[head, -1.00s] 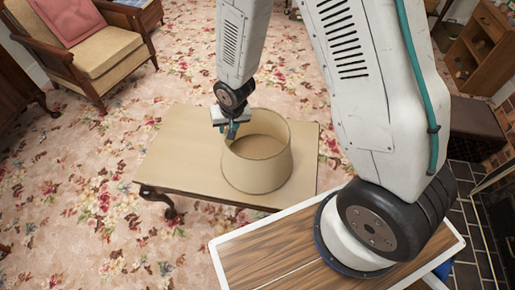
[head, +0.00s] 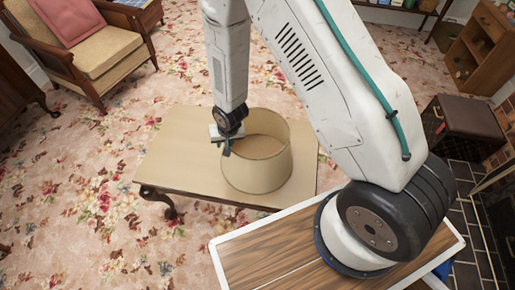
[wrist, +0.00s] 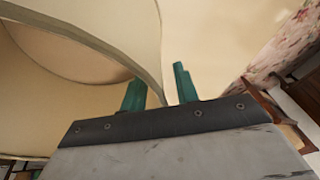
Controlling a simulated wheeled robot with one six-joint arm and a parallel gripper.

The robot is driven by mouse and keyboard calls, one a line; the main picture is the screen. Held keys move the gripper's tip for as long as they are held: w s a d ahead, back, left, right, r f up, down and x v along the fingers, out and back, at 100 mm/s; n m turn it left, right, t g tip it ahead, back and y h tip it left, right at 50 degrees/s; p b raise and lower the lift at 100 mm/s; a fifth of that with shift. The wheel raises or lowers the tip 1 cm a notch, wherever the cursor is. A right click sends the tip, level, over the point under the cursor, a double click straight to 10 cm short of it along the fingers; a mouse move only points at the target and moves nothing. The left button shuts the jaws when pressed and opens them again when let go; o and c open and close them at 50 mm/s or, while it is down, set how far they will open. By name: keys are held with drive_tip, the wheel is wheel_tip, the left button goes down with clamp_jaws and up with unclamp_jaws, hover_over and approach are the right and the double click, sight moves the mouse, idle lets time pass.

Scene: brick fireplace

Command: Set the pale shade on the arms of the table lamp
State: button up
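The pale shade (head: 258,172) stands on the low table (head: 180,150) in the head view, its wide opening facing up. My gripper (head: 227,146) points down at the left part of its rim. In the wrist view the shade (wrist: 110,20) fills the upper left. There, the green fingers of my gripper (wrist: 158,78) are apart, with the edge of the shade's wall between them. A gap shows between the wall and the right finger. The lower part of the left finger's contact with the wall is unclear. The table lamp is not visible in either view.
A wood-topped surface with a white rim (head: 265,255) lies in the foreground. An armchair with a pink cushion (head: 85,45) stands at the upper left. A dark box (head: 460,125) stands at the right by the tiled hearth. Flowered carpet left of the table is clear.

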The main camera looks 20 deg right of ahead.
clamp_jaws()
